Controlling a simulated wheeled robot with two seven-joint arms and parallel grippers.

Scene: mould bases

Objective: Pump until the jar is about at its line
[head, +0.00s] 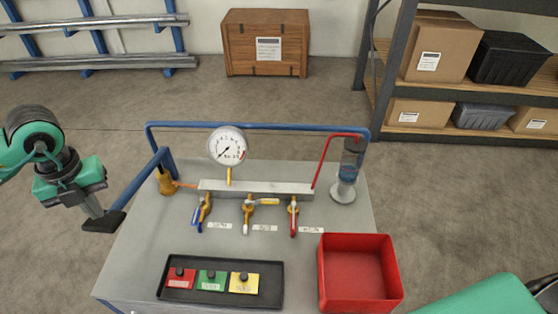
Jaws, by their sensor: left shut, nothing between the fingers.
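The clear jar (351,160) stands at the right back of the grey bench, with a bluish band low in it; its exact level and line are too small to tell. A red pipe (323,160) runs to it. My right gripper is out of view; only part of my right arm shows at the lower right.
A black tray (269,296) with coloured tags and a red bin (361,242) occupy the bench front. A blue rail (280,126) runs behind.

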